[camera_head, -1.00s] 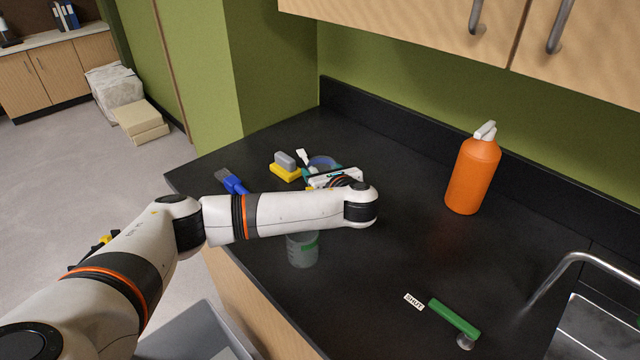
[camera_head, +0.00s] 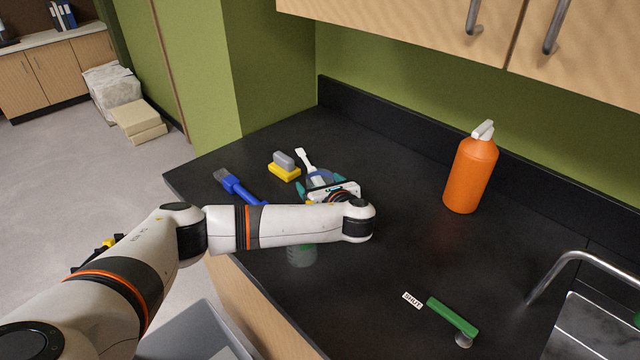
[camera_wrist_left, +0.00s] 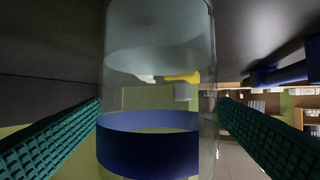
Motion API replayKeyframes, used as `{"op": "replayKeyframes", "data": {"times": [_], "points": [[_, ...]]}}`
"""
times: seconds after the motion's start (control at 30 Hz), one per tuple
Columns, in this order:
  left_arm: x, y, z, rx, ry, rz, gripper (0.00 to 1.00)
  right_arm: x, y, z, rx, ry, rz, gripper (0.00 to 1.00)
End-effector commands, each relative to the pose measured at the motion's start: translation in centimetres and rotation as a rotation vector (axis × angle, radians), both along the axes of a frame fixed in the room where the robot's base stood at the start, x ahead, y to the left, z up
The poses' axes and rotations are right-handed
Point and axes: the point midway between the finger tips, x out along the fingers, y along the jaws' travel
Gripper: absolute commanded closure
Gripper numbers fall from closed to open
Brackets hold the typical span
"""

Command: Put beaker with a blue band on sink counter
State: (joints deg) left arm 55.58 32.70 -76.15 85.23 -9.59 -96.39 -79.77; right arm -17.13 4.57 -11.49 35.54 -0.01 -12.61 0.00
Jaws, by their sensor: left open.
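The beaker with a blue band (camera_head: 321,177) is on the black counter, partly hidden by my left gripper. In the left wrist view this clear beaker (camera_wrist_left: 150,146) fills the middle, its blue band low in the picture. My left gripper (camera_head: 324,185) is open, with its teal ridged fingers on either side of the beaker; a gap shows at the right finger, and contact at the left one is unclear. The sink counter is the black top (camera_head: 400,255), with the metal sink (camera_head: 600,330) at the lower right. My right gripper is not in view.
A beaker with a green band (camera_head: 302,255) is partly hidden under my left forearm. A blue brush (camera_head: 238,186), yellow-grey block (camera_head: 285,167) and white tool (camera_head: 304,158) lie nearby.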

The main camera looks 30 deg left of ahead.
Motion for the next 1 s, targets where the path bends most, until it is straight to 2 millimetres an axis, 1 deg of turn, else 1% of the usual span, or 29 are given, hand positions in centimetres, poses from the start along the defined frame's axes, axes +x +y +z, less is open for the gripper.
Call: {"op": "replayKeyframes", "data": {"times": [0.17, 0.43, 0.47, 0.5, 0.6, 0.7, 1.0], "points": [[-1.8, -2.2, 0.8, -0.004, -0.003, -0.005, 0.18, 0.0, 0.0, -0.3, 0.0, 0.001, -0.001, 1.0], [-5.4, -6.3, 2.5, -0.003, -0.003, -0.005, 0.18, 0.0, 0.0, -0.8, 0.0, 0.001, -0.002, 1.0], [-5.7, -6.6, 2.8, -0.003, -0.002, -0.004, 0.18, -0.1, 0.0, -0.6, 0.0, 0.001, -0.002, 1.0], [-6.1, -7.0, 3.2, -0.003, 0.001, -0.004, 0.18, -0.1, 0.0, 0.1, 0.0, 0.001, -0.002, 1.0], [-6.8, -7.8, 3.4, -0.003, 0.0, -0.003, 0.18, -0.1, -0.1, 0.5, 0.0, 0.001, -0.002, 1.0], [-7.2, -8.2, 3.6, -0.001, -0.002, 0.0, 0.18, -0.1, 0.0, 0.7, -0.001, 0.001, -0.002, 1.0], [-7.3, -8.3, 3.5, -0.001, -0.002, 0.001, 0.18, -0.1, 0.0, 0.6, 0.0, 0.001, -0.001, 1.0]]}}
